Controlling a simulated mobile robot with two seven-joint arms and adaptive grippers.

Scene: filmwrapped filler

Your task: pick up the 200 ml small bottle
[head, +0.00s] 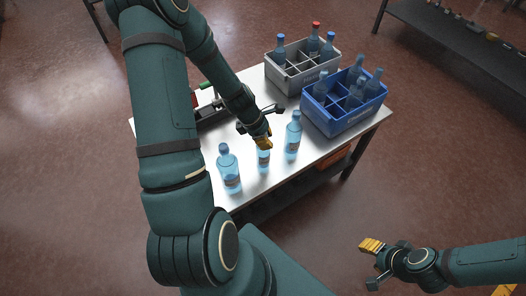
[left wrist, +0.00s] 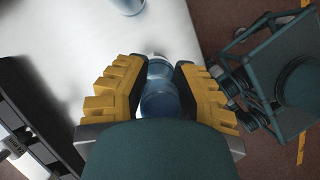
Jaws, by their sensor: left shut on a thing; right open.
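Three blue bottles stand in a loose row on the metal table (head: 226,200) in the head view. The small bottle (head: 263,160) is the middle one and looks shorter than the larger bottle to its left (head: 229,168) and the bottle to its right (head: 292,136). My left gripper (head: 264,143) reaches down over the small bottle and is shut on its upper part. In the left wrist view the small bottle (left wrist: 160,100) sits between the yellow finger pads. Its base appears at or very near the table. My right gripper (head: 371,245) is open and empty, off the table at lower right.
A grey crate (head: 290,84) and a blue crate (head: 346,122) holding bottles stand at the table's back right. A dark device (head: 208,114) lies behind my left arm. A dark shelf (head: 450,35) stands at upper right.

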